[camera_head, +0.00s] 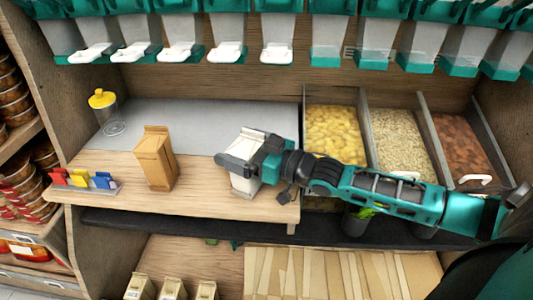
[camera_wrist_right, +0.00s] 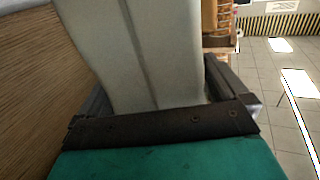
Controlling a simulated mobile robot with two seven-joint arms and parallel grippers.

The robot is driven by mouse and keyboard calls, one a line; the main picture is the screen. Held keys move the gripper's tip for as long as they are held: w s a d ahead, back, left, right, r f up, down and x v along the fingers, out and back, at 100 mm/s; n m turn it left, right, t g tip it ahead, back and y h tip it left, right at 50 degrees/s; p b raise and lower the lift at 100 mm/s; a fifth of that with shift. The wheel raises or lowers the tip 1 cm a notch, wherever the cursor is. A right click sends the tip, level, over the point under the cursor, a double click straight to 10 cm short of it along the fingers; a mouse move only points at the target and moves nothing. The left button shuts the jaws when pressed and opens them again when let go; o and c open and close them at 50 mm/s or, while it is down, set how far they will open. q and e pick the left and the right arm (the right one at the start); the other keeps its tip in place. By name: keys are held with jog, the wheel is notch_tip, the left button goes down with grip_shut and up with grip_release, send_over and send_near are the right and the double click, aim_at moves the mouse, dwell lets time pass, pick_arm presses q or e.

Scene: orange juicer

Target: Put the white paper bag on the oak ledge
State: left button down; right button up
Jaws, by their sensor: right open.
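The white paper bag (camera_head: 246,178) stands upright on the right part of the oak ledge (camera_head: 205,200) in the head view. My right gripper (camera_head: 243,160) reaches in from the right with its jaws open around the upper part of the bag. In the right wrist view the bag (camera_wrist_right: 150,50) fills the space between the two dark fingers, and a narrow gap shows beside the right finger. The gripper hides part of the bag in the head view. My left gripper is in neither view.
A brown paper bag (camera_head: 156,160) stands on the ledge's middle. A tray of coloured clips (camera_head: 84,181) sits at its left end. A yellow-lidded jar (camera_head: 107,113) stands on the grey surface behind. Food bins (camera_head: 335,130) are at right, dispensers (camera_head: 280,40) above.

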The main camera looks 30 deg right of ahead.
pick_arm(q)
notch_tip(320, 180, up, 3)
jog(key=p, duration=0.2)
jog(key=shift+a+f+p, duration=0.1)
jog(key=shift+p, duration=0.2)
pick_arm(e)
jog(key=v, duration=1.1)
jog(key=shift+d, duration=0.15)
jog(key=shift+s, duration=0.1)
pick_arm(q)
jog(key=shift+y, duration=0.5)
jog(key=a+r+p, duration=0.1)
jog(key=p, duration=0.2)
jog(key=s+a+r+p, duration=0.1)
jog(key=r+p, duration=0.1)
jog(key=p, duration=0.1)
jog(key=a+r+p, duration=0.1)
jog(key=p, duration=0.2)
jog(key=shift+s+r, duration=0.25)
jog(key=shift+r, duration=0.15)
pick_arm(e)
jog(key=s+a+f+m+g+h, duration=0.3)
jog(key=s+a+f+g+h, duration=0.1)
jog(key=s+a+f+h, duration=0.3)
jog(key=s+a+f, duration=0.2)
jog(key=a+f, duration=0.1)
jog(key=a, duration=0.1)
jog(key=shift+g, duration=0.4)
